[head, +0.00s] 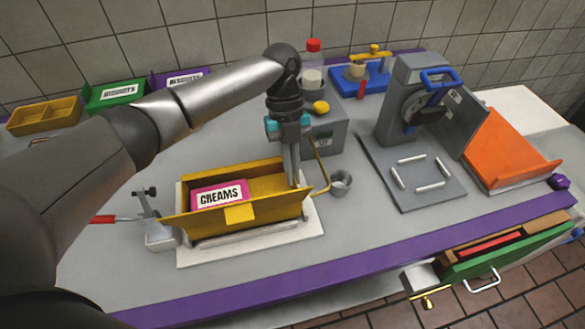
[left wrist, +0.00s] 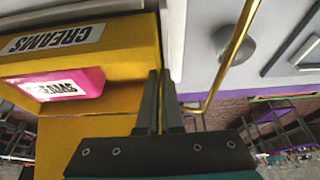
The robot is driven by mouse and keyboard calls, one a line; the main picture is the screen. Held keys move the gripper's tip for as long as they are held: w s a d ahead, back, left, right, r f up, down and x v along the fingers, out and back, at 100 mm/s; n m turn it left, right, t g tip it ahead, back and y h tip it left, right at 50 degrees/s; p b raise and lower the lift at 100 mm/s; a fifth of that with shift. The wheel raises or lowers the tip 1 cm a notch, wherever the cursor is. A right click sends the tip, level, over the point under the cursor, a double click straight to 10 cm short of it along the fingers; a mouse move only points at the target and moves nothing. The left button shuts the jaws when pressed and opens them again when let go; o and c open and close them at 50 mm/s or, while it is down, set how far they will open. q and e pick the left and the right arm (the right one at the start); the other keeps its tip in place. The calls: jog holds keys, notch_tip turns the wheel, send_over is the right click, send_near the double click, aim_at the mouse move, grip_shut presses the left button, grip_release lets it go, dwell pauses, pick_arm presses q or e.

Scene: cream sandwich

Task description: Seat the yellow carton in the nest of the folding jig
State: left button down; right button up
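The yellow carton (head: 276,213) stands open-topped at the white-based folding jig (head: 303,231), with its flaps spread. In the left wrist view the carton (left wrist: 119,125) fills the left side. A pink pack labelled CREAMS (head: 205,188) lies in its left half. My left gripper (head: 294,184) points down at the carton's right end. In the left wrist view its fingers (left wrist: 161,75) are close together with a thin yellow edge between them, so it looks shut on the carton's end wall. The carton's underside is hidden, so I cannot tell how fully it sits in the nest. My right gripper is not visible.
A grey clamp with a red handle (head: 103,219) stands left of the jig. A bent yellow rod and a small grey cup (head: 341,183) are close right. A grey press (head: 400,95) and an orange ramp (head: 505,150) stand farther right. Trays line the back left.

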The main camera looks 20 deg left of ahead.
pick_arm(q)
jog(key=shift+f+b, duration=0.5)
jog(key=shift+f, duration=0.5)
jog(key=c, duration=1)
grip_release()
jog(key=p+v, duration=0.1)
jog(key=v, duration=1.4)
jog(key=shift+r, duration=0.15)
jog(key=shift+r, duration=0.1)
